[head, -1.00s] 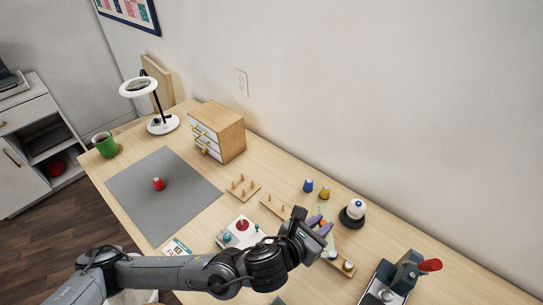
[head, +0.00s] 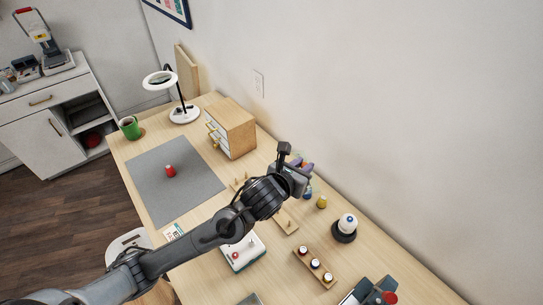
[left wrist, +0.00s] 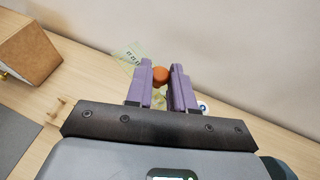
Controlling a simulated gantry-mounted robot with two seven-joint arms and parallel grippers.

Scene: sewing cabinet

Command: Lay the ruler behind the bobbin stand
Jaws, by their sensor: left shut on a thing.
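My left gripper (head: 305,166) has purple fingers and hangs above the back of the table near the wall. In the left wrist view the fingers (left wrist: 160,88) are closed around an orange knob (left wrist: 160,75). A clear greenish strip with printed marks, apparently the ruler (left wrist: 127,54), shows beside and beyond the fingers; much of it is hidden. In the head view the ruler cannot be made out behind the gripper. A low wooden rack with three round pieces, probably the bobbin stand (head: 304,254), stands nearer the front, apart from the gripper. My right gripper is not in view.
Pegged wooden boards (head: 286,221) lie below the arm. Blue and yellow (head: 321,202) spools and a white-topped black holder (head: 344,235) stand near the wall.

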